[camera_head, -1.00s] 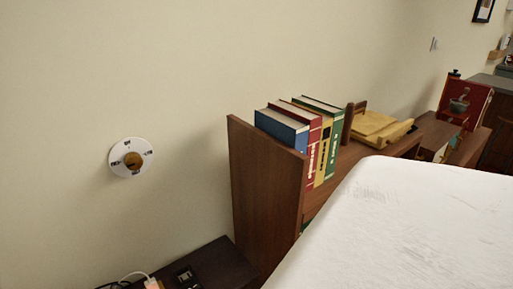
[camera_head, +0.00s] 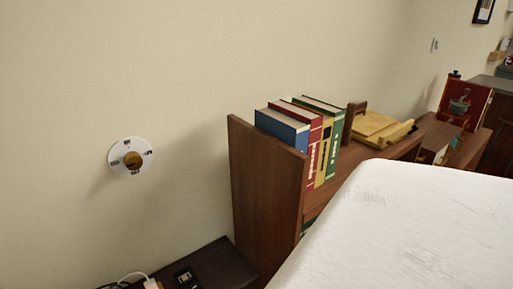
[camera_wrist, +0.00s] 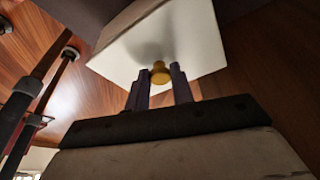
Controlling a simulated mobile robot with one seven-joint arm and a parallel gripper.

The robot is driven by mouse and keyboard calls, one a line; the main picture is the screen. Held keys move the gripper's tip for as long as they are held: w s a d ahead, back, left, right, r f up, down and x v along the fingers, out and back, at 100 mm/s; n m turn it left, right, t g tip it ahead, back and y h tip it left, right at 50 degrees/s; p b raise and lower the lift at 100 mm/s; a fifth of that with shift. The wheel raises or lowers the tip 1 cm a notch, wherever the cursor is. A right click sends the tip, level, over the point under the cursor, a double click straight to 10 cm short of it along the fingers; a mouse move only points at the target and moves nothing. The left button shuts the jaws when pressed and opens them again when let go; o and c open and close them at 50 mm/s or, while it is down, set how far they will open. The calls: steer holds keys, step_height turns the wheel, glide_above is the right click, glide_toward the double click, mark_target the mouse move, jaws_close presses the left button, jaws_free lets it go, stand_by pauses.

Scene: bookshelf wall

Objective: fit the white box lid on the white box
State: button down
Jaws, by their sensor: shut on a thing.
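In the wrist view, the white box lid (camera_wrist: 195,38) is a square white panel with a small yellow knob (camera_wrist: 159,75) in its middle. My gripper (camera_wrist: 160,78) has its two dark fingers on either side of the knob and is shut on it. The lid fills the upper middle of the view and looks tilted there. A pale side face shows along its upper left edge; I cannot tell whether it belongs to the lid or the white box. I cannot make out the white box for certain in either view, nor the gripper in the head view.
A brown bookshelf (camera_head: 262,190) holds several books (camera_head: 322,135) and a yellow wooden item (camera_head: 380,127) on top. A round wall dial (camera_head: 131,157) is at left above a dark low surface (camera_head: 215,262). A large white surface, probably my arm, hides the lower right.

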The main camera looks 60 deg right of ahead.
steer(key=shift+f+b, duration=0.3)
steer(key=shift+f, duration=0.15)
steer(key=c, duration=1.1)
jaws_free()
steer(key=shift+r, duration=0.1)
steer(key=b+v, duration=0.1)
steer(key=v, duration=1.2)
steer(key=shift+r, duration=0.4)
